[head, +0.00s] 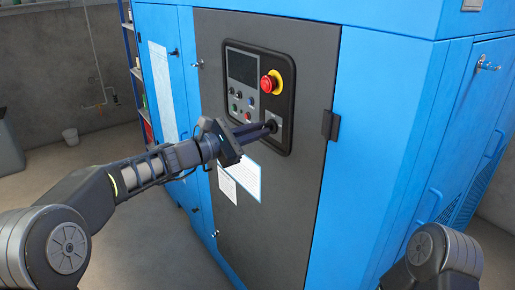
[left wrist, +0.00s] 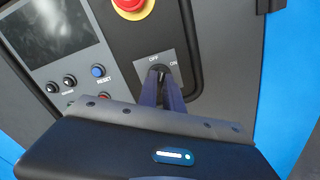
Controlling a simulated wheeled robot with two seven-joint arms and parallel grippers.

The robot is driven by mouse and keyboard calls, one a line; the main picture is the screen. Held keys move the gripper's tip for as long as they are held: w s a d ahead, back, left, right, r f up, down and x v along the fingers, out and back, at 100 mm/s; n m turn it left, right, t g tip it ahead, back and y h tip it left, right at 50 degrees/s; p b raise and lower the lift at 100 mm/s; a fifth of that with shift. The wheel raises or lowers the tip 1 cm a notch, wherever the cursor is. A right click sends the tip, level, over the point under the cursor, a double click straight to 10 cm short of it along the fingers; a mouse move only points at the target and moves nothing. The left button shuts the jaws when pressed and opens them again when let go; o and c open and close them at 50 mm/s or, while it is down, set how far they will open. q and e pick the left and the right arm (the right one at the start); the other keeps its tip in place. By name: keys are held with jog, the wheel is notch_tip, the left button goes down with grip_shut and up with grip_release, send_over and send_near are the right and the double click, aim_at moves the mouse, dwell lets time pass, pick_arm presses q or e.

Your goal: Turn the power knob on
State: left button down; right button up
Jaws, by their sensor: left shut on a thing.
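The power knob (left wrist: 159,70) is a small black knob on a grey plate marked OFF and ON, low on the right of the control panel. In the left wrist view the OFF mark is above it and the ON mark to its upper right. My left gripper (head: 271,127) reaches the plate in the head view, and its fingers (left wrist: 161,83) are shut on the knob. The fingers cover most of the knob, so its exact pointing is hard to tell. My right gripper is out of view; only part of my right arm shows at the lower right.
The control panel (head: 285,100) sits on the dark door of a blue cabinet (head: 375,150). A red emergency button (head: 269,83) on a yellow ring is just above the knob. A blue reset button (left wrist: 98,71) and a dark screen (head: 242,67) are to the left.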

pick_arm(q)
jog(key=shift+f+m+b, duration=0.15)
jog(key=shift+m+b, duration=2.85)
jog(key=shift+b, duration=0.5)
jog(key=shift+f+m+b, duration=0.1)
jog(key=shift+m+b, duration=2.9)
jog(key=shift+b, duration=0.45)
jog(key=c, duration=1.5)
grip_release()
jog(key=shift+s, duration=0.1)
